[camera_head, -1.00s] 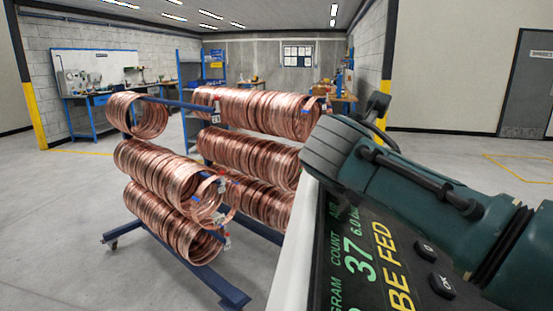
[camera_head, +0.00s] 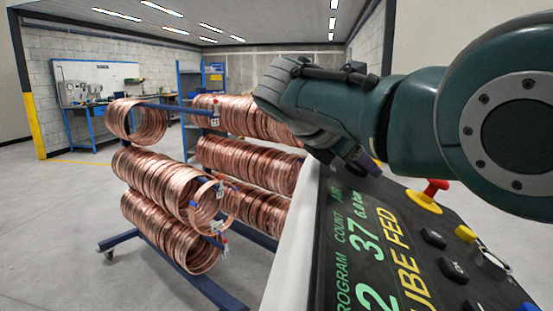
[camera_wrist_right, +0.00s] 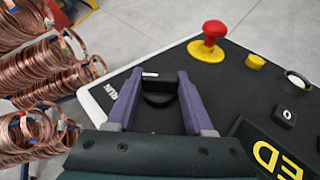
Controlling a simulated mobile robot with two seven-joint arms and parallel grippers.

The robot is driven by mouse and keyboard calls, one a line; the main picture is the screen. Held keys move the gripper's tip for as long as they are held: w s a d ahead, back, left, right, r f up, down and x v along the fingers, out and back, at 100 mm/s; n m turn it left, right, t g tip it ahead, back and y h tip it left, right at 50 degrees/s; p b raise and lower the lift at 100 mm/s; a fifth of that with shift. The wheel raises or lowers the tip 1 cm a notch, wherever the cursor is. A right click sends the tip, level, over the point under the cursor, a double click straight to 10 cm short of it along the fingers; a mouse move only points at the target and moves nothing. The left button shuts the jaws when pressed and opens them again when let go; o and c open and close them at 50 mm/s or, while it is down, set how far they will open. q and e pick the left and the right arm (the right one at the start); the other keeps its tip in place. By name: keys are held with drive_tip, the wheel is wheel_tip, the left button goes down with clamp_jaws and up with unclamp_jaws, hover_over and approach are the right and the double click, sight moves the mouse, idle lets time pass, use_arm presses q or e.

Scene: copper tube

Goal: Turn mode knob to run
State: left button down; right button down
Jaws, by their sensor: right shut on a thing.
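The black mode knob (camera_wrist_right: 158,88) sits on the dark control panel (camera_wrist_right: 215,100), with a short white mark near its far edge. My right gripper (camera_wrist_right: 159,80) has its two purple fingers on either side of the knob and is shut on it. A small white label that seems to read RUN (camera_wrist_right: 111,93) is just left of the fingers. In the head view my right gripper (camera_head: 362,160) is low over the panel's far edge, and the arm hides the knob. My left gripper is not in view.
A red mushroom button (camera_head: 433,188) on a yellow base, a yellow button (camera_head: 465,233) and dark keys stand on the panel beside a lit display (camera_head: 380,260). A blue rack (camera_head: 215,285) with copper coils (camera_head: 165,190) stands left of the panel. Open floor lies further left.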

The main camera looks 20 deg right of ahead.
drive_tip(key=shift+f, duration=0.2)
drive_tip(key=shift+c, duration=1.4)
unclamp_jaws()
drive_tip(key=shift+r, duration=0.1)
drive_tip(key=shift+a+r, duration=0.1)
drive_tip(key=shift+r, duration=0.1)
drive_tip(key=v, duration=0.8)
drive_tip(key=shift+s+a+p, duration=0.15)
drive_tip(key=shift+a+p, duration=0.05)
drive_tip(key=shift+p, duration=0.15)
drive_tip(key=shift+s+a+r, duration=0.15)
drive_tip(key=shift+a+r, duration=0.2)
drive_tip(key=shift+r, duration=0.05)
